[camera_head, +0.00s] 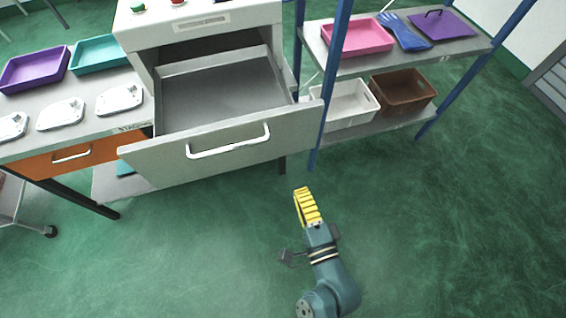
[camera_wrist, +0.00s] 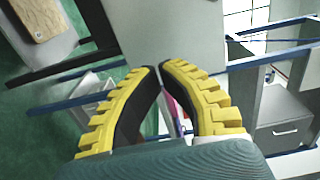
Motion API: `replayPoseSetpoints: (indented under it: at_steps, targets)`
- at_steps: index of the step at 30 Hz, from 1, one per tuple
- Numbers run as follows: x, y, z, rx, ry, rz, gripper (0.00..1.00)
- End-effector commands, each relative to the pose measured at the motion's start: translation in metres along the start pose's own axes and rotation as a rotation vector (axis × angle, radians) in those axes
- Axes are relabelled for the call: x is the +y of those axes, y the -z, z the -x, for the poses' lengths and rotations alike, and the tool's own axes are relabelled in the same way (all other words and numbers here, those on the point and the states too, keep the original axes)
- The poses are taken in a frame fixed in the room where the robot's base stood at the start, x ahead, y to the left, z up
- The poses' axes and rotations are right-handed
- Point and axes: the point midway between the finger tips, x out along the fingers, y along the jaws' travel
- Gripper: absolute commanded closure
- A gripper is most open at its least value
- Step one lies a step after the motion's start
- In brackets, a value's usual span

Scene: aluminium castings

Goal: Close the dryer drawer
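The dryer (camera_head: 210,20) is a white box at the top centre of the head view, with buttons on its top. Its dryer drawer (camera_head: 285,132) is pulled far out, and the inside looks empty. A white bar handle (camera_head: 228,147) runs across the middle of the drawer front. My gripper (camera_head: 301,190), with yellow ribbed fingers, is over the floor, in front and to the right of the drawer, apart from the handle. In the wrist view my gripper (camera_wrist: 159,68) has its fingertips together with nothing visible between them. The handle is not recognisable there.
On the left, a table holds purple (camera_head: 35,68) and teal (camera_head: 98,54) trays and white castings (camera_head: 60,114). An orange drawer (camera_head: 105,150) sits below. On the right, a blue-post shelf (camera_head: 440,47) holds trays and bins. The green floor in front is clear.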

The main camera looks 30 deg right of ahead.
Motion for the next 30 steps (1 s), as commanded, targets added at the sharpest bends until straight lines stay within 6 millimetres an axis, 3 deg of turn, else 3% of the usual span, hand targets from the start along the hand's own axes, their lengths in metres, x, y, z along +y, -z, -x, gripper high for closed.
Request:
replayPoseSetpoints:
  at_steps: [1,8,21,30]
  targets:
    - [0.007,0.002,0.000,0.005,0.003,0.001,1.00]
    - [0.001,0.002,-0.024,0.004,0.004,0.003,1.00]
    - [0.003,0.003,-0.117,0.005,0.006,0.003,1.00]
    - [0.003,0.003,-0.141,0.006,0.003,0.003,1.00]
